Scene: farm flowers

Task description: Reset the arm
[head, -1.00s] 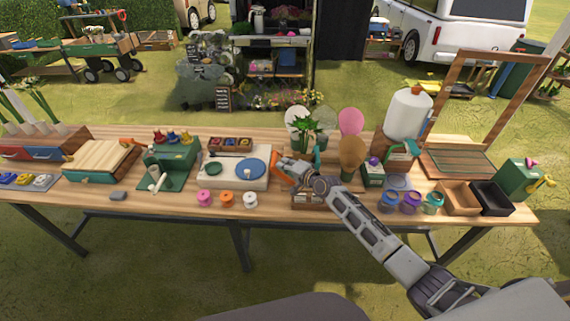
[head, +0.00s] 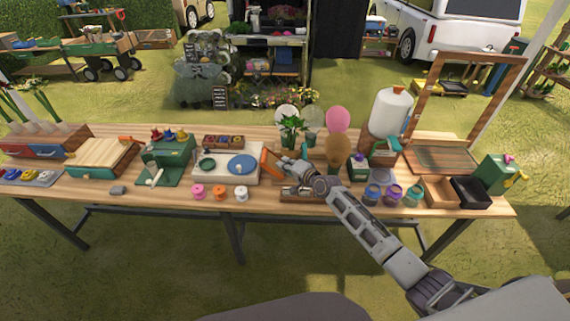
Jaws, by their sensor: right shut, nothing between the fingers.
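My right arm reaches in from the lower right over the wooden table (head: 290,206). My right gripper (head: 270,164) is shut and empty, beside the right edge of a white board (head: 212,177) that carries a blue disc (head: 242,165) and a smaller green disc. An orange part shows at the gripper's end; whether it touches the board cannot be told. My left gripper is out of view.
Pink, orange and white spools (head: 219,191) stand near the front edge. A green box (head: 501,173) stands at the right end.

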